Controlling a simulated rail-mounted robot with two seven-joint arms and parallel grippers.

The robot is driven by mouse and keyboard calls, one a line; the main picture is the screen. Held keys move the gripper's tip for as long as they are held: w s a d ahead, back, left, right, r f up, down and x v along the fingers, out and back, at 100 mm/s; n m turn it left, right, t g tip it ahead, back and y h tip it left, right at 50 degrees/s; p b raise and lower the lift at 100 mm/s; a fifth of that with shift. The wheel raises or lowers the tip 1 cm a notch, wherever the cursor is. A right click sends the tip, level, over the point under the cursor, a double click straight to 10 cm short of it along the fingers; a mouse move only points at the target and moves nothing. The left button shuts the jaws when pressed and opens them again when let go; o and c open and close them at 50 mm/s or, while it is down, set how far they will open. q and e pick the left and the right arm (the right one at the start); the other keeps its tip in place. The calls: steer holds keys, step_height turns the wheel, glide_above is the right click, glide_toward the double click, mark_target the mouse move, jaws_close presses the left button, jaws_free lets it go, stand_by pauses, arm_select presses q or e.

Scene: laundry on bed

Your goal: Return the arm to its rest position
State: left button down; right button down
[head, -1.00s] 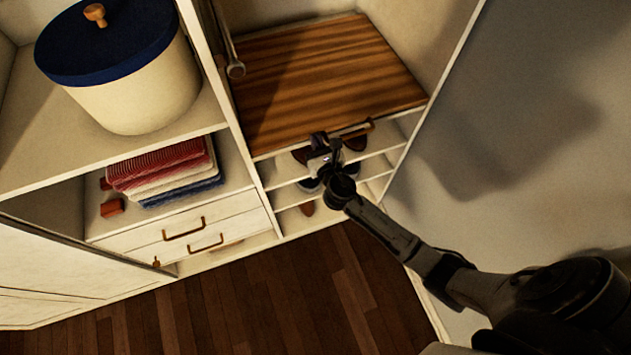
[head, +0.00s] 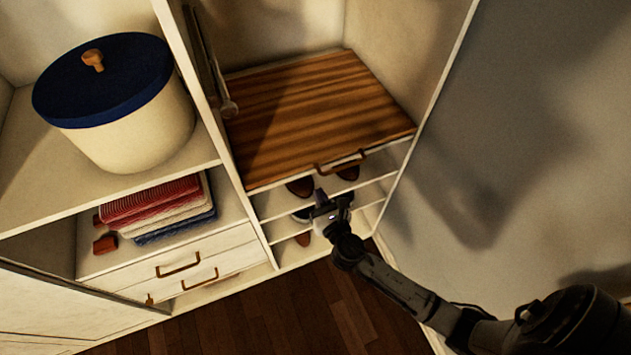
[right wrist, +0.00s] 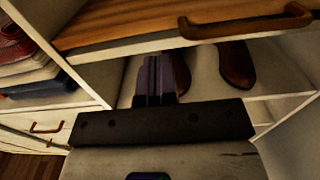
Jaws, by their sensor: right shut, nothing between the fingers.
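My right arm (head: 395,288) reaches in from the lower right in the head view. Its gripper (head: 322,197) is in front of the shoe shelves, a little below the handle of the wooden board. In the right wrist view the fingers of the right gripper (right wrist: 160,75) are together with nothing between them. They overlap a brown shoe on the shelf behind; whether they touch it I cannot tell. My left gripper is in neither view.
A wooden pull-out board (head: 315,115) with a brass handle (head: 341,163) is above the shoe shelves. Brown shoes (right wrist: 236,65) stand on the shelf. Left are folded towels (head: 160,205), drawers (head: 190,265) and a blue-lidded basket (head: 125,130). The floor (head: 270,325) in front looks clear.

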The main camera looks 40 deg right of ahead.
steer(key=v, duration=0.6)
steer(key=shift+s+a, duration=0.1)
steer(key=shift+s, duration=0.05)
